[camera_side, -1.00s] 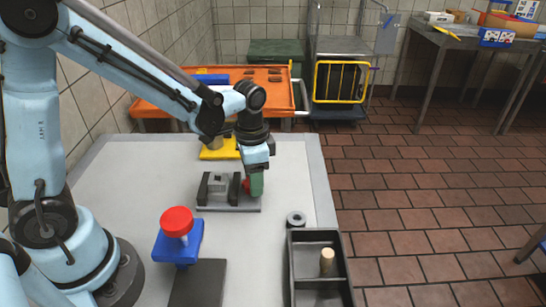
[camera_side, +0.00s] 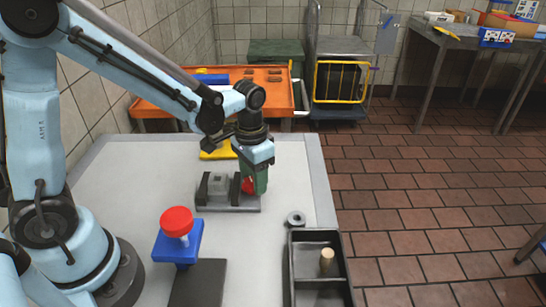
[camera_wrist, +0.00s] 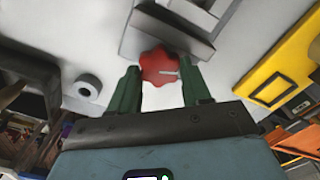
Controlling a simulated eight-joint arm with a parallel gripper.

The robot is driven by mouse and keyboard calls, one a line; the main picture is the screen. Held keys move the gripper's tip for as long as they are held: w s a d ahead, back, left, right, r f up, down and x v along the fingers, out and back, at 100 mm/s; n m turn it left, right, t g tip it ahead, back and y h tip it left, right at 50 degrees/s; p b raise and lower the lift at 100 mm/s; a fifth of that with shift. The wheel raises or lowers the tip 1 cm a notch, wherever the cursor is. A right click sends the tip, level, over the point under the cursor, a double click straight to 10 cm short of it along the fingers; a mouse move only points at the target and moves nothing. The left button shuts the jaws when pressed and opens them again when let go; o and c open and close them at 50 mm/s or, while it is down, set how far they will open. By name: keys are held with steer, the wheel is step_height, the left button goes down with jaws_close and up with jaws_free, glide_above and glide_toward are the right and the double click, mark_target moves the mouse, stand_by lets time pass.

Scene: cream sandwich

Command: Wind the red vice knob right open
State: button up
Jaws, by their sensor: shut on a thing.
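The red vice knob (camera_side: 247,186) is at the right end of the small grey vice (camera_side: 228,208) on the white table. It is lobed, with a pale mark, in the wrist view (camera_wrist: 158,64). My gripper (camera_side: 256,180) points down at it, with its green fingers on either side of the knob, as the wrist view (camera_wrist: 160,82) also shows. It is shut on the knob. A grey block (camera_side: 218,184) sits between the vice's dark jaws. Part of the knob is hidden by a finger in the side view.
A red button on a blue block (camera_side: 178,222) stands at the front. A black tray (camera_side: 317,235) holding a wooden peg (camera_side: 326,260) and a grey ring (camera_side: 296,218) are at right. A yellow piece (camera_side: 216,150) lies behind the vice.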

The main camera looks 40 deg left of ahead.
steer(key=o, duration=1.1)
steer(key=shift+a, duration=0.1)
steer(key=shift+c, duration=0.2)
steer(key=m, duration=0.6)
step_height(320, 180, up, 12)
steer(key=shift+d, duration=0.2)
